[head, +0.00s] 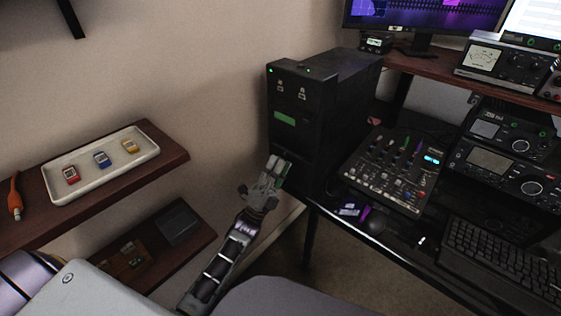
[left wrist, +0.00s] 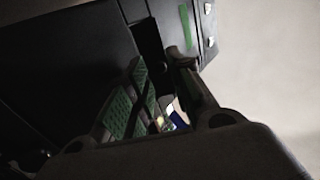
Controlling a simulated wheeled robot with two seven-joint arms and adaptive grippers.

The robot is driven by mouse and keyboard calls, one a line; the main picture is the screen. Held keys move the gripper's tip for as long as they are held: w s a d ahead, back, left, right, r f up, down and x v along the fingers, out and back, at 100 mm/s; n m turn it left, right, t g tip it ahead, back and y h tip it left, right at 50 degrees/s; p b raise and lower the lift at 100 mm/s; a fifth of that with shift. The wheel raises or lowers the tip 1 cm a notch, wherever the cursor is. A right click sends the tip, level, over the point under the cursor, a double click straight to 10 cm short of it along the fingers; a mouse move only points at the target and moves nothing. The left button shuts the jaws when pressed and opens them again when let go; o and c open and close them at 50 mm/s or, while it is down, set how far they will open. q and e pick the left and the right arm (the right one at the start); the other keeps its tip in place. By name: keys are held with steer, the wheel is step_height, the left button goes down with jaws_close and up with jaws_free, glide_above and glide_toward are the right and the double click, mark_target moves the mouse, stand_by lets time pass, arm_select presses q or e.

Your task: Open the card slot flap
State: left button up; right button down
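A black tower unit (head: 325,105) stands upright on the desk's left end, with a green label (head: 285,119) on its front. My left gripper (head: 277,165) is at the lower front of the tower. In the left wrist view its two green-padded fingers (left wrist: 160,62) are apart, close to the tower front. A dark strip (left wrist: 150,42), perhaps the card slot or its flap, shows just beyond the fingertips. I cannot tell whether the flap is open or touched; the gripper hides this area in the head view. My right gripper is not in view.
A white tray (head: 60,190) with red, blue and yellow cards lies on a wooden shelf (head: 168,162) at left. A lower shelf (head: 150,248) holds dark boxes. The mixer (head: 391,170), mouse (head: 373,226) and keyboard (head: 500,258) are on the desk at right.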

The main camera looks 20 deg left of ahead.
arm_select(q)
steer(key=shift+x, duration=0.85)
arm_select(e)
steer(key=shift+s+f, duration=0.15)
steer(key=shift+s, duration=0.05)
arm_select(q)
steer(key=shift+c, duration=0.3)
jaws_close()
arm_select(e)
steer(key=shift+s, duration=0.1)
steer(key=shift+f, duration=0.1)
